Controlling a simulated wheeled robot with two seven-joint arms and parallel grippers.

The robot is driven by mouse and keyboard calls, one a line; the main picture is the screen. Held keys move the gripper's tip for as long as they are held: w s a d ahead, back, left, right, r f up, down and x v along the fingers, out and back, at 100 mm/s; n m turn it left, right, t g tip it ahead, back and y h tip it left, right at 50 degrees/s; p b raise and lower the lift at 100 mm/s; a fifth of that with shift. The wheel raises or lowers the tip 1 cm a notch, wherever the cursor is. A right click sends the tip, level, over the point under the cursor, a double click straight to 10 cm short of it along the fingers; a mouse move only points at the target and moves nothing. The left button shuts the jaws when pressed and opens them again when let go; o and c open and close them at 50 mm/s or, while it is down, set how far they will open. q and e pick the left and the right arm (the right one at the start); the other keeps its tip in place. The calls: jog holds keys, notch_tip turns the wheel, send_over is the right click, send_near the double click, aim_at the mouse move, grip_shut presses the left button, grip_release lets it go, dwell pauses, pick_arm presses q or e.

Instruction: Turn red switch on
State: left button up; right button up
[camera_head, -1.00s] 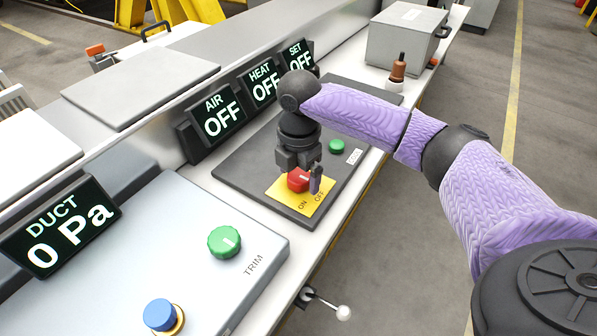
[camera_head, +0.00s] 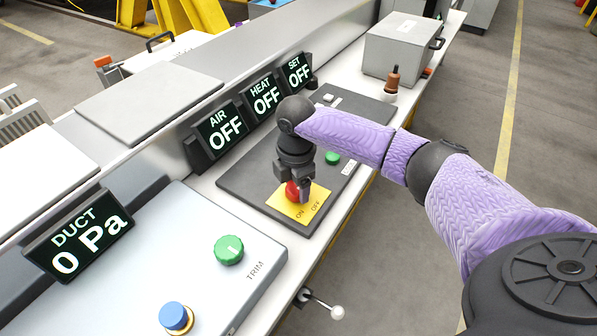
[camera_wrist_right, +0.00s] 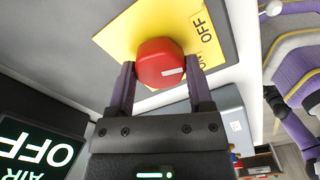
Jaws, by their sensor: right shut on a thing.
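The red switch (camera_head: 292,190) is a red knob on a yellow plate (camera_head: 313,207) marked ON and OFF, on a dark grey panel. In the right wrist view the red switch (camera_wrist_right: 160,62) sits between the two fingers, and its white mark points toward the lettered side of the yellow plate (camera_wrist_right: 128,32). My right gripper (camera_head: 299,193) reaches down over it from above and is shut on it; the right wrist view shows the gripper (camera_wrist_right: 160,85) with a finger on each side. My left gripper is not in view. Displays read AIR OFF (camera_head: 221,134), HEAT OFF (camera_head: 265,96) and SET OFF (camera_head: 298,71).
A green button (camera_head: 332,158) is close beside my right gripper on the dark panel. Nearer stand a green TRIM knob (camera_head: 229,250), a blue knob (camera_head: 174,316) and a DUCT display reading 0 Pa (camera_head: 78,235). A grey box (camera_head: 402,47) stands farther along the bench.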

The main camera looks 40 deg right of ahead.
jog(key=m+p, duration=0.4)
jog(key=p, duration=0.1)
jog(key=shift+r+m, duration=0.25)
jog(key=shift+m, duration=0.05)
jog(key=shift+m+p, duration=0.65)
jog(key=shift+m, duration=0.15)
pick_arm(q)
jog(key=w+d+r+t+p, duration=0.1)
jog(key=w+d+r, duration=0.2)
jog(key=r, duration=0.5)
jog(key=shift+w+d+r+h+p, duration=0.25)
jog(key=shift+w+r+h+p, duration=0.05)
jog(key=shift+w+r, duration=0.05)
pick_arm(e)
jog(key=shift+f+m, duration=0.2)
jog(key=shift+m, duration=1.1)
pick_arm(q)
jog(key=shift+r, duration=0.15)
pick_arm(e)
jog(key=shift+m, duration=0.3)
jog(key=o, duration=1.3)
jog(key=shift+c, duration=0.2)
pick_arm(q)
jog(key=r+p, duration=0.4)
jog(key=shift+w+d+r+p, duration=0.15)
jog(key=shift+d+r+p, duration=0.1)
jog(key=shift+p, duration=0.1)
pick_arm(e)
notch_tip(320, 180, up, 10)
